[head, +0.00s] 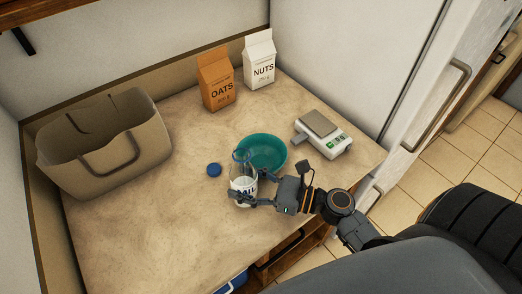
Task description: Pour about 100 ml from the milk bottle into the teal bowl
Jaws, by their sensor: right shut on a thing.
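The milk bottle (243,185) is clear glass with a white label and looks close to upright. My right gripper (246,190) is shut on it, with a finger on either side. The teal bowl (268,150) sits on the counter just behind and to the right of the bottle; the bottle overlaps its left edge in the picture. I cannot tell whether bottle and counter touch. The bowl's inside looks empty as far as it shows. A blue cap (214,170) lies on the counter left of the bottle. My left gripper is not in view.
A kitchen scale (323,133) stands right of the bowl. An orange oats carton (215,80) and a white nuts carton (259,60) stand at the back. A tan bag (104,150) is at the left. The counter's (140,225) front left is clear.

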